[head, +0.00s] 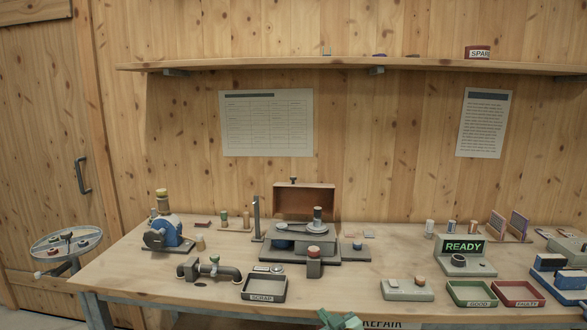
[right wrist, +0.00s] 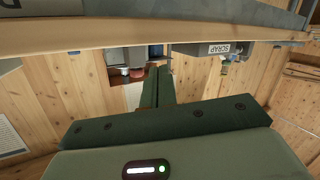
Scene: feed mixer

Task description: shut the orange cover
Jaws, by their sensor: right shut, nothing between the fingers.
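The orange-brown cover (head: 305,200) stands open and upright at the back of the grey mixer unit (head: 299,254), with a small dark knob on its top edge. Inside the unit a grey disc with a post and a blue part show uncovered. My right gripper (head: 340,320) shows as green parts at the bottom edge of the head view, in front of the table and well short of the cover. In the right wrist view its fingers (right wrist: 157,88) are together and empty. I cannot make out the cover surely in that view. My left gripper is not in view.
A block with a red button (head: 314,262) stands before the unit. A scrap tray (head: 264,288) and grey pipe fitting (head: 209,270) lie to its left front. A grey box (head: 408,289), green tray (head: 472,294) and READY display (head: 464,254) stand to the right.

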